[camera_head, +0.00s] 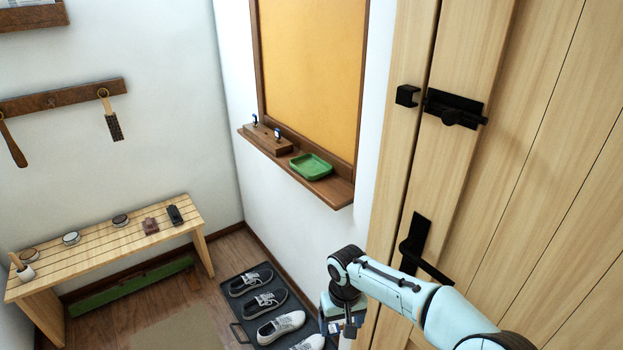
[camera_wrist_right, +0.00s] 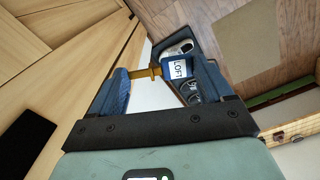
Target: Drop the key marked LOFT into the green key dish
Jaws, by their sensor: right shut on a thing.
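The green key dish (camera_head: 311,167) sits on the brown wooden ledge (camera_head: 340,194) under the orange board and looks empty. My right gripper (camera_head: 343,322) is low in the head view, in front of the door, below and to the right of the dish. In the right wrist view the gripper (camera_wrist_right: 157,74) is shut on the LOFT key (camera_wrist_right: 150,73), a brass key with a blue-framed white tag reading LOFT. The key lies across between the two blue fingers, clear of any surface. My left gripper is not in view.
A wooden block (camera_head: 268,139) with two small blue-tagged items stands on the ledge left of the dish. The wooden door has a black handle (camera_head: 418,248) and a bolt (camera_head: 455,108) near my right arm. A shoe tray (camera_head: 262,335) and slatted bench (camera_head: 105,243) are below.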

